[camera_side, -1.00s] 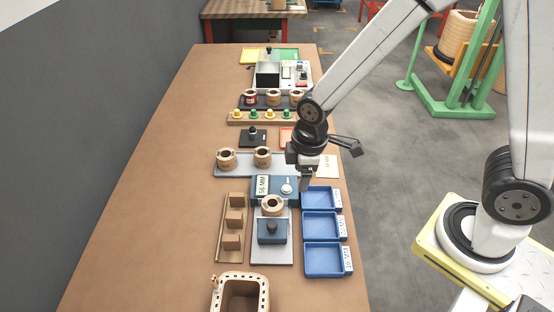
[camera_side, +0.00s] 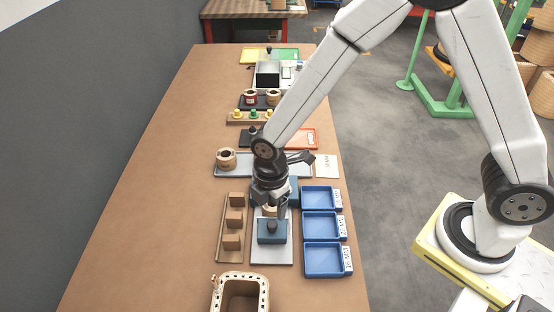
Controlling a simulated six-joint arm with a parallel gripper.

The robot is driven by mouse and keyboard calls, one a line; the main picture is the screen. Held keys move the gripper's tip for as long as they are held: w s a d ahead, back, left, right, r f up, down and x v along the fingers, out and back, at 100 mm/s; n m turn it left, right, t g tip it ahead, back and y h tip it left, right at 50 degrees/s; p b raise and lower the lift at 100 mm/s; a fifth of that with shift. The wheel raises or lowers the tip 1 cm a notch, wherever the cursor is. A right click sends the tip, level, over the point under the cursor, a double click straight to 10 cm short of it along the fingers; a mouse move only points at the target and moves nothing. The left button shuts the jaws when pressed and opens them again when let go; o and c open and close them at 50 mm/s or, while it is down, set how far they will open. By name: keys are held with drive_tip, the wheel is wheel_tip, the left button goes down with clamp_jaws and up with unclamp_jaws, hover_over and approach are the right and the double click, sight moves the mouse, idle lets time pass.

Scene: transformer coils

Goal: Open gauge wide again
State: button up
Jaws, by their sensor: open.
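The gauge is a grey plate (camera_side: 272,254) with a blue sliding block (camera_side: 272,238) and a dark knob (camera_side: 272,226) on top of it. A blue body (camera_side: 294,190) stands at the plate's far end, mostly behind my gripper; its display is hidden. My gripper (camera_side: 271,210) is open and points down over the gauge, just beyond the knob. A tan coil (camera_side: 269,211) shows partly between the fingers and the sliding block. I cannot tell whether a finger touches the coil or the knob.
Blue trays (camera_side: 323,259) with labels line the gauge's right side. A wooden rack (camera_side: 233,255) with upright blocks stands to its left. A coil (camera_side: 227,158) sits on a grey plate beyond. A slotted tan container (camera_side: 240,280) is at the near edge. The table's left side is clear.

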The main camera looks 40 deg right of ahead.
sight(272, 223)
drive_tip(key=shift+f, duration=3.45)
clamp_jaws()
